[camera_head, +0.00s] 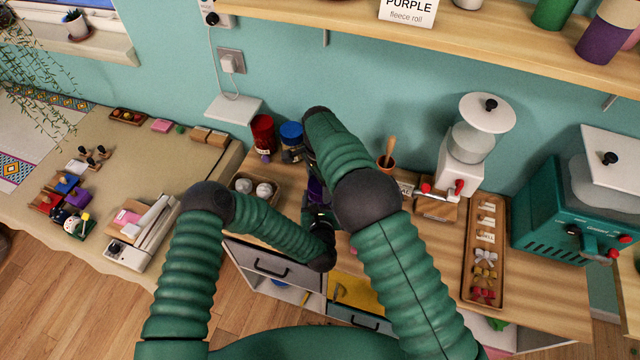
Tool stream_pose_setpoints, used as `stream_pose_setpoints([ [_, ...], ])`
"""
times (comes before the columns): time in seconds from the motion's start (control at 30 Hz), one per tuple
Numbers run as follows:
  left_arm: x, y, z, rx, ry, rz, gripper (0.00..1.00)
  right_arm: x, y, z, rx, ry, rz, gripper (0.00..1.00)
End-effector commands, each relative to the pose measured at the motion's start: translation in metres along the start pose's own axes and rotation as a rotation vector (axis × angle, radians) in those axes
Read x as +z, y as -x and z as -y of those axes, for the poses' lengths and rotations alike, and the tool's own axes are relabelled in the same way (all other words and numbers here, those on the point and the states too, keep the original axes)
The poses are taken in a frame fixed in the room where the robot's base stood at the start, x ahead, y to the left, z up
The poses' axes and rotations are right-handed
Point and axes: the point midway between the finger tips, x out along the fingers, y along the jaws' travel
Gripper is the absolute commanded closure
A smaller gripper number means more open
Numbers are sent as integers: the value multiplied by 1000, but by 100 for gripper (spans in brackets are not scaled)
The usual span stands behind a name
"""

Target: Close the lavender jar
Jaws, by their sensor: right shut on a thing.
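My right gripper (311,160) comes down from above at the jar, partly behind my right forearm. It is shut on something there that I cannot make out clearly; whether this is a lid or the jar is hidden. My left gripper (317,213) is low at the jar, in front of the drawers. Its fingers are too dark and covered to tell open from shut.
A red jar (262,135) and a blue jar (291,134) stand behind, left of my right wrist. A tray of white balls (255,188) is left.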

Motion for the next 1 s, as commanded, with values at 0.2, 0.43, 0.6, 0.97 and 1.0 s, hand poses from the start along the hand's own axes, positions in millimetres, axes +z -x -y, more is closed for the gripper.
stream_pose_setpoints([
  [0.2,-1,2,3,-8,-3,-2,100,0,2,3,-11,-3,-2,70],
  [0.43,-1,2,3,-7,-2,-2,100,0,2,3,-9,-1,-1,11],
  [0.6,-1,1,2,-5,-1,-1,100,0,1,2,-7,-1,-1,11],
  [0.97,0,0,1,-2,-1,-1,100,0,31,2,-8,-1,-1,11],
  [1.0,0,0,1,-2,-1,-1,100,0,36,2,-7,-1,-1,11],
])
